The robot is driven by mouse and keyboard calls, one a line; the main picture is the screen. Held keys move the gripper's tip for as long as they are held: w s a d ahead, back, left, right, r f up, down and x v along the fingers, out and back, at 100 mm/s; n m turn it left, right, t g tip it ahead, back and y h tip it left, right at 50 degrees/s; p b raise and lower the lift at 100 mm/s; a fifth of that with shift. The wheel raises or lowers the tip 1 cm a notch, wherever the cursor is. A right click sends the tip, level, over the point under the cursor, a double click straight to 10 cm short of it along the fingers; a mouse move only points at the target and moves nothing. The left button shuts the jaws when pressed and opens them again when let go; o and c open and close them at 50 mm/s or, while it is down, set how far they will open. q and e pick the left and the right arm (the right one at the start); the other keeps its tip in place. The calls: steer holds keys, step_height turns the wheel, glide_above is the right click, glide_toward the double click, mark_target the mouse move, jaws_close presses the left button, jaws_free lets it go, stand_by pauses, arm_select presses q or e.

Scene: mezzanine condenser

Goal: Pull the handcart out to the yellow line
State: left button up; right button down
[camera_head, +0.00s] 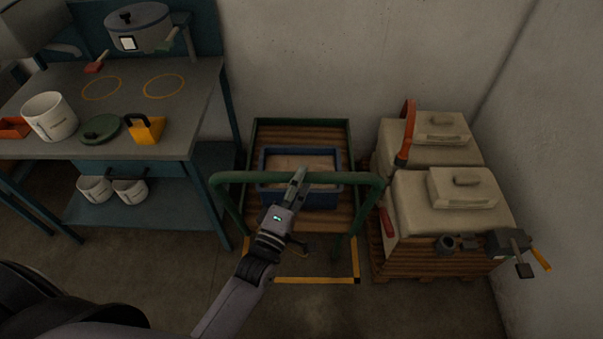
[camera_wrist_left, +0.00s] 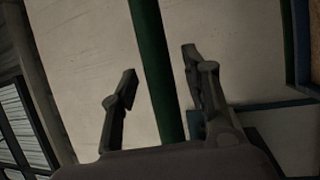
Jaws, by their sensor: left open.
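The handcart has a wooden slatted deck (camera_head: 340,134) with a green rim and a raised green handle bar (camera_head: 235,177). It stands against the wall, between the workbench and a pallet. A blue crate (camera_head: 330,201) with pale, sand-like contents sits on its deck. The yellow line (camera_head: 316,280) is on the floor in front of the cart, with a side running back along the right. My left gripper (camera_head: 299,175) is at the middle of the handle bar. In the left wrist view the green bar (camera_wrist_left: 157,65) runs between the open fingers (camera_wrist_left: 160,75). My right gripper is not in view.
A workbench (camera_head: 150,85) with a pot, mug and yellow item stands at left, with mugs on its lower shelf (camera_head: 160,203). At right, a wooden pallet (camera_head: 395,262) bears pale boxes (camera_head: 450,210) with tools. The floor (camera_head: 400,310) in front is clear.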

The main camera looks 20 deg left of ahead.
arm_select(q)
steer(key=shift+w+r, duration=0.1)
steer(key=shift+w, duration=0.45)
steer(key=shift+c, duration=0.6)
jaws_close()
